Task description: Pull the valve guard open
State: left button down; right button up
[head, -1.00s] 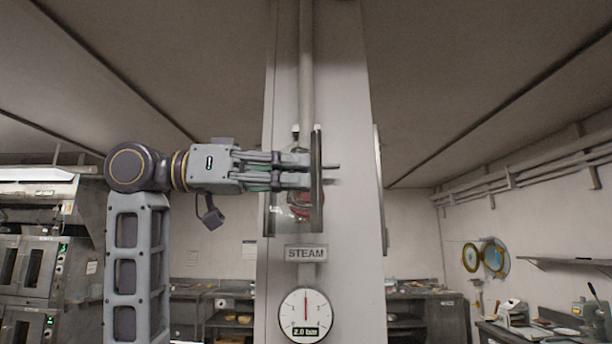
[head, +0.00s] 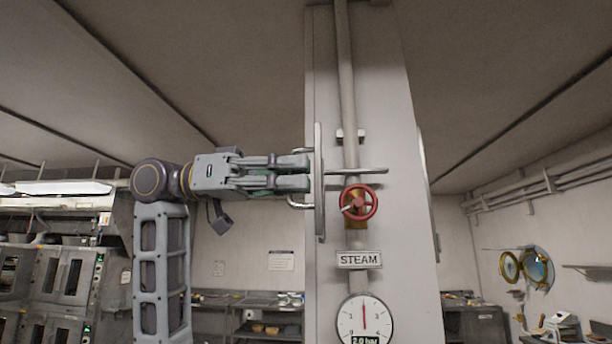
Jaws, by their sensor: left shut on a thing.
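The valve guard (head: 319,190) shows nearly edge-on as a narrow upright panel standing out from the pale column, left of the valve. Its handle (head: 298,204) is on the panel's left side and is partly hidden by my fingers. My left gripper (head: 306,172) reaches in from the left and is shut on the handle. The red valve wheel (head: 358,203) is in plain view to the right of the guard, on the vertical pipe. My right gripper is not in view.
A STEAM plate (head: 359,260) and a round gauge (head: 364,320) sit below the valve on the column (head: 395,140). A thin rod (head: 360,171) sticks out right of the guard. Ovens (head: 65,275) stand at the left. Space before the column looks clear.

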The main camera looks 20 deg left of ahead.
pick_arm(q)
jog(key=shift+a, duration=0.4)
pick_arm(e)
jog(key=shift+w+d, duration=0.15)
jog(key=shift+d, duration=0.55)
pick_arm(q)
jog(key=c, duration=1.9)
grip_release()
jog(key=shift+o, duration=0.2)
jog(key=v, duration=1.2)
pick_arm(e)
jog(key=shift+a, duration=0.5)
pick_arm(q)
jog(key=shift+f, duration=0.1)
